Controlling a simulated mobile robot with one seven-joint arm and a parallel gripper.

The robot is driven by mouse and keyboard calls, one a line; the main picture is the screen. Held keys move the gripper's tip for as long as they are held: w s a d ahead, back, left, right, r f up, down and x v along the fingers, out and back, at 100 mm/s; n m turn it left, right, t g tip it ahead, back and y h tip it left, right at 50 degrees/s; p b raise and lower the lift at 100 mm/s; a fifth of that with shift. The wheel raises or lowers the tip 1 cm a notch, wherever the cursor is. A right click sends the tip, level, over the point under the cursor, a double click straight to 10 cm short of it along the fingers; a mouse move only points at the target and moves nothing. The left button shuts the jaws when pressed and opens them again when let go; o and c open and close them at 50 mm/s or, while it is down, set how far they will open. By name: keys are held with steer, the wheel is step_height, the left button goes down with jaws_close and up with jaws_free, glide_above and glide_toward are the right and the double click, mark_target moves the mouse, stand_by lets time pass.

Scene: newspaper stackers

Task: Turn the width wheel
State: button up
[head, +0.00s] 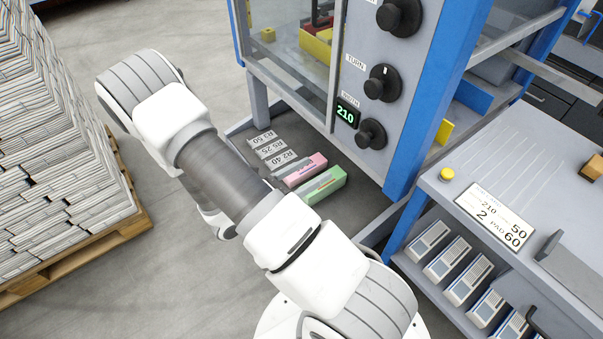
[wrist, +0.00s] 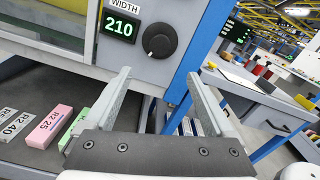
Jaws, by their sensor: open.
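The width wheel (head: 371,134) is a black round knob on the grey machine panel, the lowest of several knobs. A green display (head: 346,113) beside it reads 210. In the wrist view the wheel (wrist: 160,40) is at upper middle, with the WIDTH label and the display (wrist: 121,27) to its left. My gripper (wrist: 160,78) is open and empty, its two fingers pointing toward the panel, below the wheel in the picture and apart from it.
A pink box (head: 305,170) and a green box (head: 320,186) lie on the low shelf beside labels. A blue post (head: 425,110) stands right of the panel. A side table with a card (head: 494,213) is at right. A newspaper pallet (head: 75,250) is at left.

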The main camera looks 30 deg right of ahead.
steer(key=shift+s+a, duration=0.1)
steer(key=shift+a, duration=1.15)
steer(key=s+a+r+m+t+y, duration=0.1)
steer(key=s+a+r+m+y, duration=0.25)
steer(key=r+m+y, duration=0.35)
steer(key=s+a+r+m+t+y, duration=0.1)
steer(key=s+a+r+m+y, duration=0.2)
steer(key=a+r+m+y, duration=0.5)
steer(key=s+a+r+m+t+y, duration=0.1)
steer(key=s+r+m+y, duration=0.25)
steer(key=r+m, duration=0.5)
step_height(320, 180, up, 15)
steer(key=n+t+p, duration=0.1)
steer(key=p, duration=1.2)
steer(key=shift+s+r, duration=0.2)
steer(key=shift+n+h, duration=0.25)
